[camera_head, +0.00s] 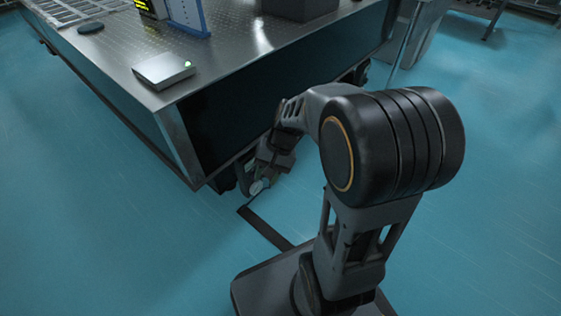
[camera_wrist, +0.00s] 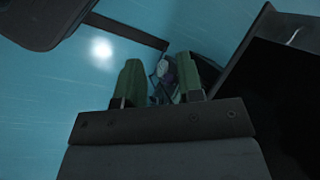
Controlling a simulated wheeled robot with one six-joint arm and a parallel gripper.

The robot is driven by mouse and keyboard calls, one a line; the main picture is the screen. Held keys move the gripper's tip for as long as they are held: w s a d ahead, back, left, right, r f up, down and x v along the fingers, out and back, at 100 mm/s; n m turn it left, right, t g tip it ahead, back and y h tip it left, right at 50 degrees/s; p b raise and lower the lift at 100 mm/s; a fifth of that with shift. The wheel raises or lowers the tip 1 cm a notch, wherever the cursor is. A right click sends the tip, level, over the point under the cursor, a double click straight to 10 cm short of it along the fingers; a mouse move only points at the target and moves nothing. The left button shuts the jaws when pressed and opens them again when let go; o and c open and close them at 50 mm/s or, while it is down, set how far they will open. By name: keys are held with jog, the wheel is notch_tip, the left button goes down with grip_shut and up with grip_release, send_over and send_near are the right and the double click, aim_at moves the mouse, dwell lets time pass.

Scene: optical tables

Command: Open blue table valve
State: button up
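The optical table (camera_head: 110,55) has a perforated steel top and dark blue-green sides. My gripper (camera_head: 259,181) is low, beside the table's lower edge near its front corner. In the wrist view my gripper (camera_wrist: 158,82) shows two greenish fingers standing apart. A small pale round part (camera_wrist: 163,68), perhaps the valve handle, shows between and beyond the fingertips, beside a dark shape.
A small silver box (camera_head: 163,70) with a green light sits on the table's near corner. A blue upright panel (camera_head: 187,18) and a dark box (camera_head: 299,9) stand farther back. The blue floor (camera_head: 90,220) is open at left and at right.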

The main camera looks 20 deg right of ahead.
jog(key=w+d+f+m+t+y+p, duration=0.1)
jog(key=w+d+f+m+t+y, duration=0.55)
jog(key=w+f+m, duration=0.5)
jog(key=d+f+m+t+h+p, duration=0.1)
jog(key=d+f+m+t+h, duration=0.1)
jog(key=d+f+m+t, duration=0.55)
jog(key=d+f+m+t+h, duration=0.25)
jog(key=d+f+m, duration=0.3)
jog(key=f, duration=0.45)
jog(key=w+a+m+b, duration=0.1)
jog(key=w+a+b, duration=0.2)
jog(key=w, duration=0.8)
jog(key=shift+w+a+t+b, duration=0.35)
jog(key=shift+w+a, duration=0.05)
jog(key=shift+a, duration=0.85)
jog(key=shift+r, duration=0.1)
grip_shut()
jog(key=shift+a, duration=0.1)
